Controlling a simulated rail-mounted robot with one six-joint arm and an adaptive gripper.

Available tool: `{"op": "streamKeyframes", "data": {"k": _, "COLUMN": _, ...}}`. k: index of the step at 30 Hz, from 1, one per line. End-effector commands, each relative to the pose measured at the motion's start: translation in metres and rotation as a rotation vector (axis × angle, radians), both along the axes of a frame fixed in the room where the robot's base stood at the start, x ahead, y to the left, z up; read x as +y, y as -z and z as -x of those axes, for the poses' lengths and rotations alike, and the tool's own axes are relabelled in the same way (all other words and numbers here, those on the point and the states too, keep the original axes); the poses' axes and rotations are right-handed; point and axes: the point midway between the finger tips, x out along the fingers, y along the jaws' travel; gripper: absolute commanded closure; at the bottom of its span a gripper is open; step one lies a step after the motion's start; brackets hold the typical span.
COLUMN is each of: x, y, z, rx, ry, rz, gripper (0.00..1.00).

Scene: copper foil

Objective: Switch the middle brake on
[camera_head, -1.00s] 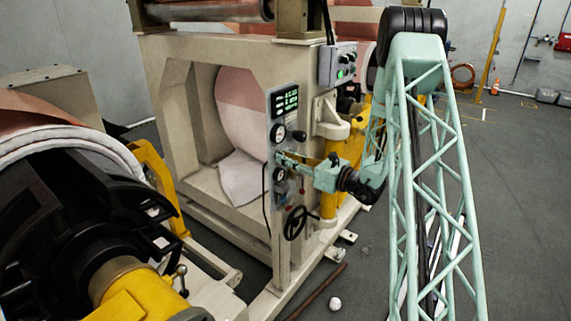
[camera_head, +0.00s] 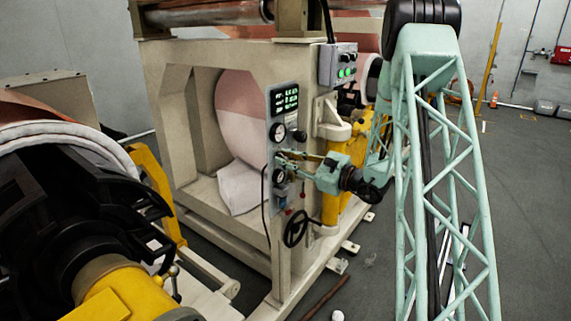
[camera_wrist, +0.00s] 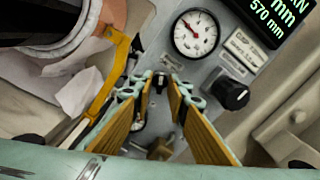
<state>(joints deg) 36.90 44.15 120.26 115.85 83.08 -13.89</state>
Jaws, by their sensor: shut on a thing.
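The grey control panel (camera_head: 273,140) stands on the cream machine frame.
A black knob (camera_wrist: 231,94) sits right of the fingers, below the upper dial. A black handwheel (camera_head: 295,228) juts out below the panel. A control box (camera_head: 338,64) with green buttons is above right. Copper rolls stand left and behind. Grey floor is open at right.

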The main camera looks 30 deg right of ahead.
Motion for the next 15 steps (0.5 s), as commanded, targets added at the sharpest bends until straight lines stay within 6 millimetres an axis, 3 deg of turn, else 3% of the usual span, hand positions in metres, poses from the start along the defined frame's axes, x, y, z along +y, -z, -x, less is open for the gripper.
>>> {"op": "streamKeyframes", "data": {"k": 15, "x": -0.0001, "y": 0.0002, "z": 0.0002, "rx": -0.023, "ry": 0.0, "rz": 0.048, "gripper": 0.95}}
